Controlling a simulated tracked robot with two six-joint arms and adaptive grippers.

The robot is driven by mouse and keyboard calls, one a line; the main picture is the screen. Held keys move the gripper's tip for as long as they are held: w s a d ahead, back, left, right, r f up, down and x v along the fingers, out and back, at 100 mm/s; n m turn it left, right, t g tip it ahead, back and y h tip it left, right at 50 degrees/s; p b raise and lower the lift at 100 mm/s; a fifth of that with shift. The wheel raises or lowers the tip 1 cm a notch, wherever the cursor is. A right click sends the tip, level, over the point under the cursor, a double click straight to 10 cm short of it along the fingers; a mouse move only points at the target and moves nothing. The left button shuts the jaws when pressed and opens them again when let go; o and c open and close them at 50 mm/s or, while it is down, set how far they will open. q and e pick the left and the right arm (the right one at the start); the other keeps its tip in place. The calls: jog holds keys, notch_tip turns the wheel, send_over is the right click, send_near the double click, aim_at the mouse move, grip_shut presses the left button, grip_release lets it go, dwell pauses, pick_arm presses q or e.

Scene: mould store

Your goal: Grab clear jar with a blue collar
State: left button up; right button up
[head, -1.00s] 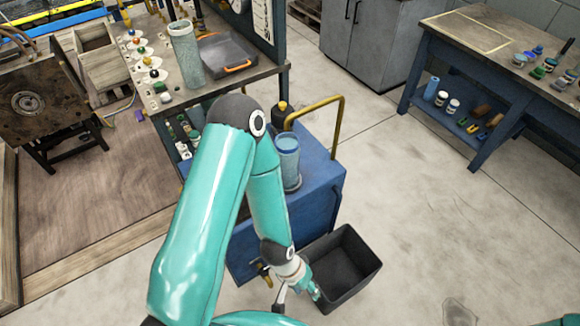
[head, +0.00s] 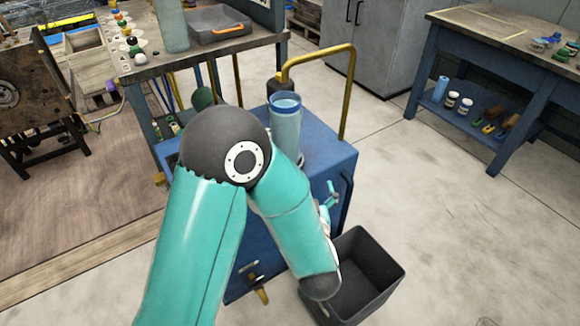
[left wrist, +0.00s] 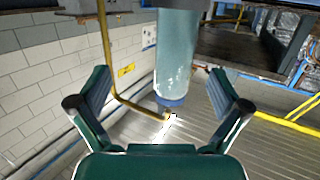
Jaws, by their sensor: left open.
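The clear jar (head: 287,128) with a blue collar stands upright on top of the blue cart in the head view. Its collar is at its top rim, and my arm hides part of its lower side. In the left wrist view the jar (left wrist: 178,55) appears upside down, collar lowest, between the open fingers of my left gripper (left wrist: 160,82). The fingers are apart from it, and it looks to be ahead of them. In the head view my left gripper (head: 329,199) shows only in part behind my forearm, right of the jar. My right gripper is not in view.
The blue cart (head: 325,157) has a yellow handle (head: 348,90) behind the jar. A black bin (head: 385,294) stands on the floor beside the cart. Another tall cylinder (head: 171,25) and a grey tray (head: 216,24) are on the bench behind. Floor on the right is clear.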

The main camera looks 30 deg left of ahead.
aim_at(286, 135)
pick_arm(q)
jog(key=w+a+y, duration=0.1)
jog(key=a, duration=0.2)
jog(key=w+a+r+y+b, duration=0.1)
jog(key=w+a, duration=0.1)
jog(key=w+a+n+b, duration=0.1)
jog(key=w+a, duration=0.1)
jog(key=a, duration=0.1)
jog(key=shift+w+a+r+y, duration=0.25)
jog(key=shift+a+r+y, duration=0.05)
jog(key=shift+r+y, duration=0.1)
jog(key=shift+w+d+b+x, duration=0.1)
jog(key=shift+b+x, duration=0.15)
jog(key=shift+x, duration=1.3)
jog(key=shift+w+d+b+x, duration=0.15)
jog(key=shift+b+x, duration=0.1)
jog(key=shift+x, duration=1.25)
jog(key=shift+f, duration=0.15)
jog(key=c, duration=1.5)
jog(key=shift+a, duration=0.1)
jog(key=shift+c, duration=1)
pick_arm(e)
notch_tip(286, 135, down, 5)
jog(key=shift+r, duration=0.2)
pick_arm(q)
jog(key=shift+r, duration=0.25)
